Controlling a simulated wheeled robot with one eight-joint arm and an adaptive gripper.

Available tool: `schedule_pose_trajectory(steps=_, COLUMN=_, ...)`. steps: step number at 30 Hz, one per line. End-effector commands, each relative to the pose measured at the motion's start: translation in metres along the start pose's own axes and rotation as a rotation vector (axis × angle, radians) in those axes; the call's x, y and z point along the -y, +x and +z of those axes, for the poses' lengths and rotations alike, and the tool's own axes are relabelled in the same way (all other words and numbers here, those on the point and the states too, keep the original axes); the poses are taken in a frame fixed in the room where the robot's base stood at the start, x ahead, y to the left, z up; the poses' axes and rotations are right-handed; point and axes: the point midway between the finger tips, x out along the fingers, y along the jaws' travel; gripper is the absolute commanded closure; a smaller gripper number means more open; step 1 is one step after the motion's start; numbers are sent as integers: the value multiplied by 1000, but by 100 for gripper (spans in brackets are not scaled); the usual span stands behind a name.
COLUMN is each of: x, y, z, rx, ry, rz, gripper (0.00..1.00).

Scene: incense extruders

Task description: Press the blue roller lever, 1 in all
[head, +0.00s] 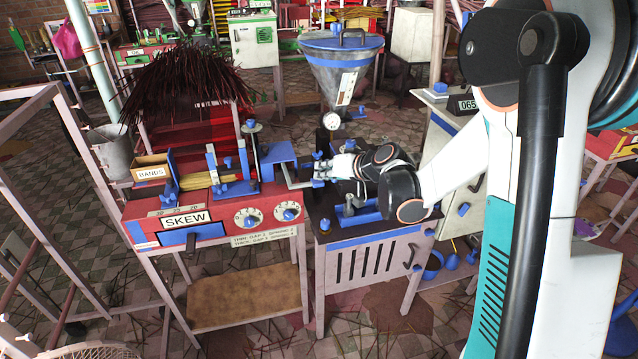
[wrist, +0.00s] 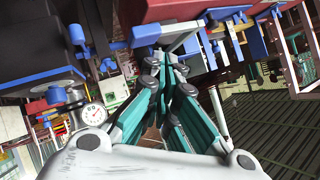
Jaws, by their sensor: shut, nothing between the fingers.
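A red machine (head: 200,205) labelled SKEW stands left of centre on a pale frame. From its right end a grey metal arm (head: 291,182) reaches toward my gripper (head: 327,171). Small blue parts sit at that spot, partly hidden by the fingers, and I cannot tell for sure which is the blue roller lever. In the wrist view my gripper (wrist: 168,66) is shut and empty. Its fingertips are just below a blue block (wrist: 146,34) at the edge of the red machine. I cannot tell whether they touch it.
A grey cabinet (head: 368,262) with a blue-trimmed top stands under my gripper. A hopper (head: 342,65) with a blue rim and a dial gauge (head: 331,121) is behind it. A BANDS box (head: 152,170) and dark incense sticks (head: 190,80) are at the left.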

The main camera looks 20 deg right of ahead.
Motion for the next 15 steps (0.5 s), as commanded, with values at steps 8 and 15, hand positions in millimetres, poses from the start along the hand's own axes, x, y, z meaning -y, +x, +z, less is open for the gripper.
schedule_pose_trajectory(steps=8, x=14, y=-19, z=-15, rx=0, ry=0, rz=0, gripper=100)
schedule_pose_trajectory(steps=15, x=22, y=-30, z=-23, rx=0, ry=0, rz=0, gripper=100)
